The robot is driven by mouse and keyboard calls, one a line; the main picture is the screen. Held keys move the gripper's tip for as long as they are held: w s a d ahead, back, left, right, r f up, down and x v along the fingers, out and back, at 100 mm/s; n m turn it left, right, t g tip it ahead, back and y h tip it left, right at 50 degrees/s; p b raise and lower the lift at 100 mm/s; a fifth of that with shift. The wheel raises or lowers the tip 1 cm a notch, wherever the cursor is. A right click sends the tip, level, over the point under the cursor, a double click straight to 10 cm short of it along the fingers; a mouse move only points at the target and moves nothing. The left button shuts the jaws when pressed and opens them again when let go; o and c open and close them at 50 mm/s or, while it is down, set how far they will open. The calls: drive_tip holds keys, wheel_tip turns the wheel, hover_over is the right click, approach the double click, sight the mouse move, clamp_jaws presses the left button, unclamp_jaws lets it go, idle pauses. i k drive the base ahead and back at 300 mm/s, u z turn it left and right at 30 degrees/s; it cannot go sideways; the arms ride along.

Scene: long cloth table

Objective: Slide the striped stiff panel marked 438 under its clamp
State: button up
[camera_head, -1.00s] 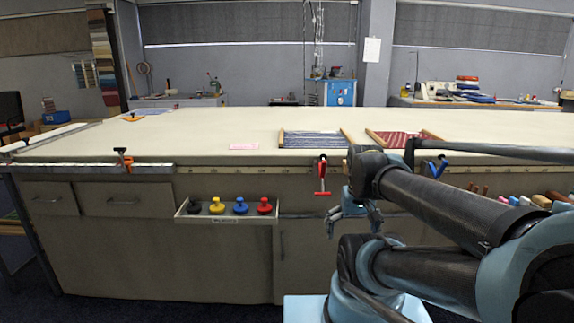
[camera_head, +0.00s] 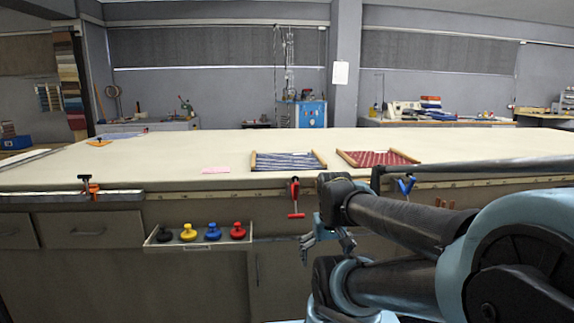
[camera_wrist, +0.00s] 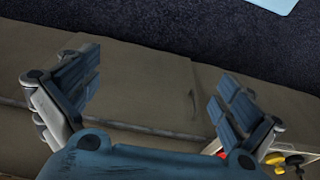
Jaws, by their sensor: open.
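Two striped panels with wooden end bars lie flat on the table top: a blue and white one (camera_head: 288,163) and a red one (camera_head: 378,158) to its right. I cannot read the number 438 on either. A red clamp (camera_head: 295,198) hangs at the table's front edge below the blue panel. A blue clamp (camera_head: 405,186) and an orange clamp (camera_head: 89,187) are on the same edge, right and left. My gripper (camera_head: 327,245) is open and empty in front of the table, below the edge. Its spread fingers also show in the wrist view (camera_wrist: 160,88).
A shelf (camera_head: 200,246) on the table front holds black, yellow, blue and red knobbed pieces. A pink slip (camera_head: 216,170) lies left of the blue panel. The cloth table top (camera_head: 120,168) is mostly clear. My arm hides part of the right edge.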

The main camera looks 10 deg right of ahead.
sight(261, 163)
drive_tip(key=u, duration=1.5)
drive_tip(key=k, duration=1)
drive_tip(key=z, duration=1.15)
drive_tip(key=i, duration=1)
drive_tip(key=u, duration=0.05)
